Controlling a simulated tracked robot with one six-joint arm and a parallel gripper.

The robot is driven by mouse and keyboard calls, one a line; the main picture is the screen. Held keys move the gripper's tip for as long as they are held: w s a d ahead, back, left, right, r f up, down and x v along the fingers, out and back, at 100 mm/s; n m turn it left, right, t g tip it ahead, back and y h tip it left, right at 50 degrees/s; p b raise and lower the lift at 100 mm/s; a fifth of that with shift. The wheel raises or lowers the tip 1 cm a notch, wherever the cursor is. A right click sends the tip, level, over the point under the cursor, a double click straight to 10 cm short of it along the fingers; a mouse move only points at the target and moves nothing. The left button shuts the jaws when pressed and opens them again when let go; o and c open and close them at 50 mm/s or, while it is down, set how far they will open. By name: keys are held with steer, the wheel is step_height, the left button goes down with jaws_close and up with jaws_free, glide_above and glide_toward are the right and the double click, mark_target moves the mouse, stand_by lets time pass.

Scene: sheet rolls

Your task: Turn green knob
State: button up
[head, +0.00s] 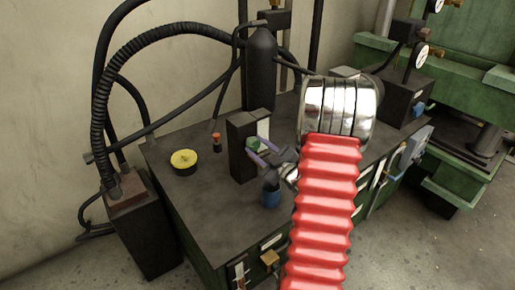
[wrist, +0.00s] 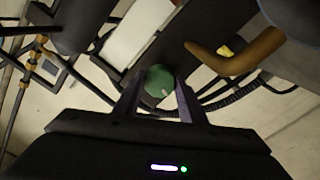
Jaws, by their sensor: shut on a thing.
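The green knob (head: 252,144) sits on the front of a dark upright box (head: 239,160) on the bench top. In the head view my gripper (head: 258,149) reaches it from the right, with its purple-grey fingers around the knob. In the wrist view the green knob (wrist: 158,82) shows between the two fingertips of my gripper (wrist: 158,90), with a pale mark on its face. The gripper is shut on the knob. The red ribbed sleeve and shiny metal part of my arm hide some of the bench on the right.
A yellow-topped round dish (head: 184,160) and a small orange-capped part (head: 216,142) stand left of the box. A blue-based bottle (head: 270,188) stands in front of my gripper. A dark cylinder (head: 261,70) with hoses rises behind. In the wrist view a brown bent handle (wrist: 235,62) is close on the right.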

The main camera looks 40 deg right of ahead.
steer(key=n, duration=0.4)
steer(key=shift+n, duration=0.3)
steer(key=shift+a+f+n, duration=0.1)
steer(key=shift+a+n, duration=0.05)
steer(key=shift+n, duration=1.85)
steer(key=o, duration=1.1)
steer(key=shift+c, duration=0.2)
steer(key=s+a, duration=0.1)
steer(key=s, duration=1.2)
steer(key=shift+s+a, duration=0.2)
steer(key=shift+s, duration=0.15)
